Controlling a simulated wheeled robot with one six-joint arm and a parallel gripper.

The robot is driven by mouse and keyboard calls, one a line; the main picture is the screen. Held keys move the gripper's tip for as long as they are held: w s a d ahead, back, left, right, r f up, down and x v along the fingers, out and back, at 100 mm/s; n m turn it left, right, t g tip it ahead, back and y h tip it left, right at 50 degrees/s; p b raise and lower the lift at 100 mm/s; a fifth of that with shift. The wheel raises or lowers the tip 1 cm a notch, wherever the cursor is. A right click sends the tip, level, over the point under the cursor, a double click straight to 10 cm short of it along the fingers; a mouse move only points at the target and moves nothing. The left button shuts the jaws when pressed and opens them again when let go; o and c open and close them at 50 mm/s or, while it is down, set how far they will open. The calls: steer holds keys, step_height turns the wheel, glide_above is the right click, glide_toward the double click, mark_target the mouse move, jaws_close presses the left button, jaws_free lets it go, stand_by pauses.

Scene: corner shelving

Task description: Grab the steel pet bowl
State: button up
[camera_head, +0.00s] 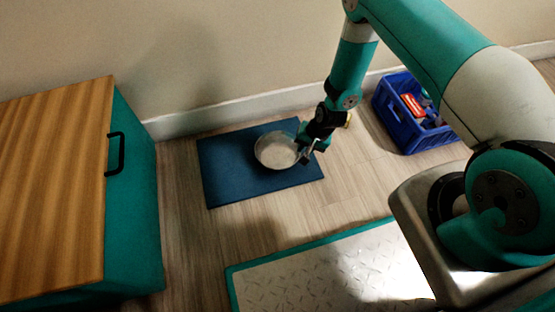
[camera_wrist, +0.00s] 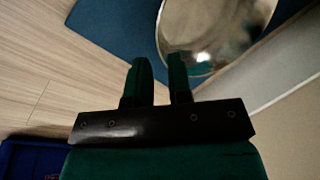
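The steel pet bowl (camera_head: 275,150) is round and shiny and rests on a dark blue mat (camera_head: 222,180) on the floor. My gripper (camera_head: 306,154) is at the bowl's right rim in the head view, pointing down. In the wrist view the bowl (camera_wrist: 215,30) fills the top right, and my gripper (camera_wrist: 159,64) shows two fingers with a gap between them. The right finger overlaps the bowl's edge in the picture, and the left finger is just outside it. I cannot tell whether either finger touches the bowl.
A blue crate (camera_head: 395,128) with several items stands right of the mat near the wall. A green cabinet with a wooden top (camera_head: 60,180) stands at the left. A metal-plated platform (camera_head: 330,275) lies in front. The wall's baseboard (camera_head: 230,112) runs behind the mat.

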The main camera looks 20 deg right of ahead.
mark_target(297, 158)
steer(key=b+x, duration=0.1)
steer(key=x, duration=0.1)
steer(key=b+x, duration=0.2)
steer(key=x, duration=0.1)
steer(key=b+x, duration=0.2)
steer(key=shift+s+a+f, duration=0.15)
steer(key=shift+s+a, duration=0.05)
steer(key=shift+s, duration=0.05)
jaws_close()
